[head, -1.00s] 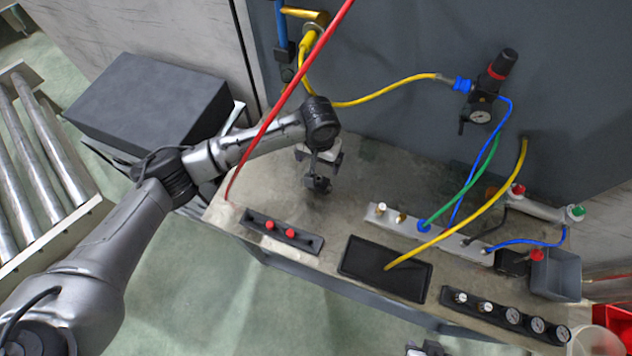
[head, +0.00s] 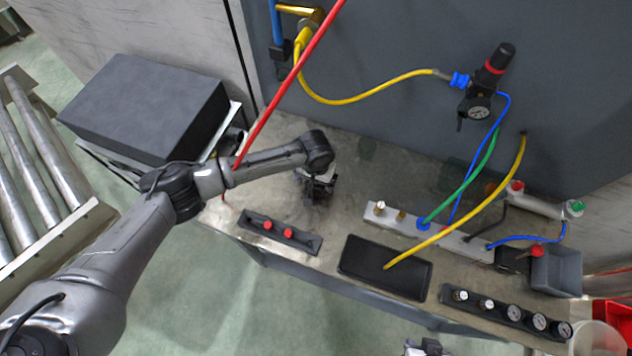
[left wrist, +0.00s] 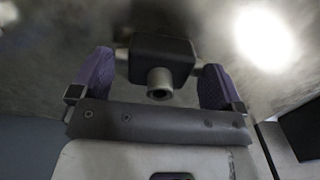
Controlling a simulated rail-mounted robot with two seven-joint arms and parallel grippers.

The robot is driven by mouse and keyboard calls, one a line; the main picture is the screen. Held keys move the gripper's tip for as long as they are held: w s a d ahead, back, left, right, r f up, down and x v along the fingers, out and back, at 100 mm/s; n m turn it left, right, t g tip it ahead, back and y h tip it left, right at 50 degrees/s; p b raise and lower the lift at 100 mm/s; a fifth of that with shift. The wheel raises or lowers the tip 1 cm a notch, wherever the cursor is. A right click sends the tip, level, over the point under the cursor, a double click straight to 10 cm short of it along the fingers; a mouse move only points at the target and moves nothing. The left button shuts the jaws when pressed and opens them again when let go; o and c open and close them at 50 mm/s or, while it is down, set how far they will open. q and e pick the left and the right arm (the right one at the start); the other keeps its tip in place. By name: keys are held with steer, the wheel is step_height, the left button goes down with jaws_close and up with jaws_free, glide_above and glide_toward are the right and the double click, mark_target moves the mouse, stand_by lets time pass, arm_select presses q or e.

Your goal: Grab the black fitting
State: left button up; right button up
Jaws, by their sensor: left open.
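The black fitting (left wrist: 162,58) shows in the left wrist view as a dark block with a grey round stub facing the camera. It sits between the two purple-padded fingers of my left gripper (left wrist: 155,68), which is open, with a gap on each side of the block. In the head view, my left gripper (head: 318,188) is low over the left back part of the workbench (head: 345,215), and I cannot make out the fitting under it. Part of my right gripper (head: 427,348) shows at the bottom edge; its fingers are not clear.
A black strip with red knobs (head: 280,233) lies in front of my left gripper. A black tray (head: 385,268) and a grey manifold (head: 430,233) with hoses are to the right. Bare bench surrounds the gripper.

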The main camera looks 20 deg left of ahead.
arm_select(q)
steer(key=shift+f, duration=0.7)
steer(key=c, duration=1)
